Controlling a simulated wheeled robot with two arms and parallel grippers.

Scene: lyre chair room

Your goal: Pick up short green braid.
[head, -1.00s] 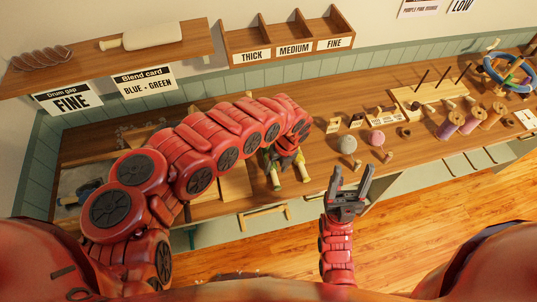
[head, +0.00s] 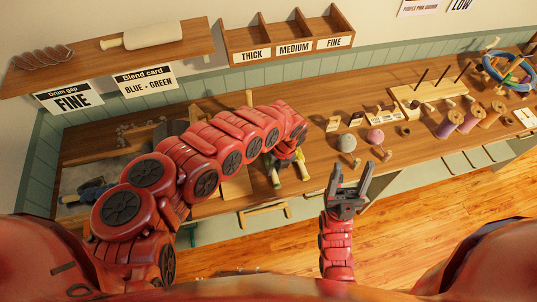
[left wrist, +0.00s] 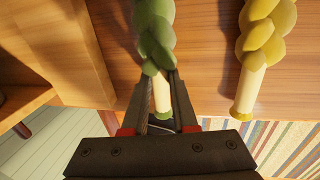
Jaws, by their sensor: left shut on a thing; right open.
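A green braid (left wrist: 153,28) with a pale wooden end shows in the left wrist view. My left gripper (left wrist: 160,78) is shut on it where the braid meets the wood; its far end is out of frame. A yellow-green braid (left wrist: 262,38) with a similar pale end lies to the right, apart from the fingers. In the head view my left gripper (head: 286,156) is mostly hidden by its own arm, and two pale ends show just below it at the table's front edge. My right gripper (head: 352,170) is open and empty, in front of the table.
The long wooden table (head: 330,165) runs along the wall. A grey ball (head: 346,143), a pink ball (head: 375,136) and purple spools (head: 456,121) stand to the right. A wooden rack with pegs (head: 430,97) is behind. The floor in front is clear.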

